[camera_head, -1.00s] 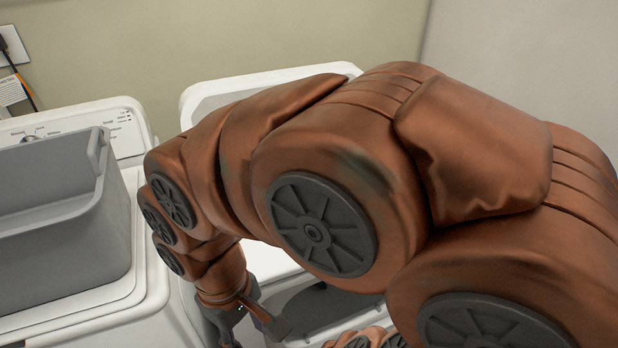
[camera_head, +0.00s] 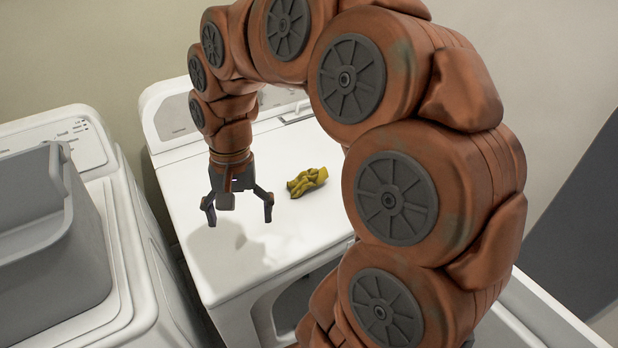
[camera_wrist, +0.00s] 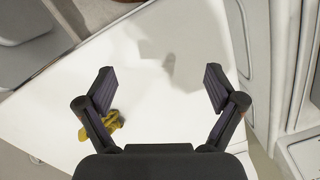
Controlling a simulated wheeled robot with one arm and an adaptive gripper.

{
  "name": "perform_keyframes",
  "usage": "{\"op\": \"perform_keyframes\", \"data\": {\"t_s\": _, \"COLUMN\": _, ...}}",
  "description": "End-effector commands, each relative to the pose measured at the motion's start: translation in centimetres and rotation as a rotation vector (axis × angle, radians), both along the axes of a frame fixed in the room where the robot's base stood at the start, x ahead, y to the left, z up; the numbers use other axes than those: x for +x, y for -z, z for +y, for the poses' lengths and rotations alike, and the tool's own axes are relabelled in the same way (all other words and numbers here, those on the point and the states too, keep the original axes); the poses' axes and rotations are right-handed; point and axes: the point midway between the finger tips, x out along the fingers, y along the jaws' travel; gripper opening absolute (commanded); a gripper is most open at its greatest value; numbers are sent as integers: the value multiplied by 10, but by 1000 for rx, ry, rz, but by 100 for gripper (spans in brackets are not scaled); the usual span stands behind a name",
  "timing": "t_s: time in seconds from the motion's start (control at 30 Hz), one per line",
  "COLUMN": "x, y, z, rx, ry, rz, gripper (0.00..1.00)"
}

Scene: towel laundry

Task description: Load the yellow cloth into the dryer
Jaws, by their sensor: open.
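The yellow cloth (camera_head: 307,181) lies crumpled on top of the white dryer (camera_head: 245,266). In the wrist view the cloth (camera_wrist: 112,121) shows at the lower left, partly hidden behind one finger. My gripper (camera_head: 237,218) is open and empty, pointing down above the dryer top, to the left of the cloth in the head view. Its two fingers spread wide in the wrist view (camera_wrist: 160,88), with bare white surface between them. The dryer's front opening (camera_head: 292,306) is dark and mostly hidden by my arm.
A grey basket (camera_head: 62,245) stands on the white machine (camera_head: 135,300) at the left, with a narrow gap between the two machines. A wall stands behind. The dryer top around the cloth is mostly clear.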

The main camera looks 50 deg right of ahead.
Motion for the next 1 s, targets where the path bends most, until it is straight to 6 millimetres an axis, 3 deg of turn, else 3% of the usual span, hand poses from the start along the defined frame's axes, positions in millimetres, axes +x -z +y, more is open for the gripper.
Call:
{"op": "perform_keyframes", "data": {"t_s": 0.1, "x": 28, "y": -5, "z": -43, "rx": 13, "ry": 218, "rz": -4, "gripper": 93}}
{"op": "perform_keyframes", "data": {"t_s": 0.27, "x": 52, "y": -4, "z": -111, "rx": 27, "ry": 531, "rz": 2, "gripper": 93}}
{"op": "perform_keyframes", "data": {"t_s": 0.4, "x": 57, "y": 3, "z": -173, "rx": 34, "ry": 799, "rz": 13, "gripper": 93}}
{"op": "perform_keyframes", "data": {"t_s": 0.53, "x": 52, "y": 11, "z": -219, "rx": 34, "ry": 995, "rz": 26, "gripper": 93}}
{"op": "perform_keyframes", "data": {"t_s": 0.7, "x": 44, "y": 18, "z": -250, "rx": 33, "ry": 1132, "rz": 40, "gripper": 93}}
{"op": "perform_keyframes", "data": {"t_s": 1.0, "x": 43, "y": 37, "z": -253, "rx": 33, "ry": 1159, "rz": 45, "gripper": 93}}
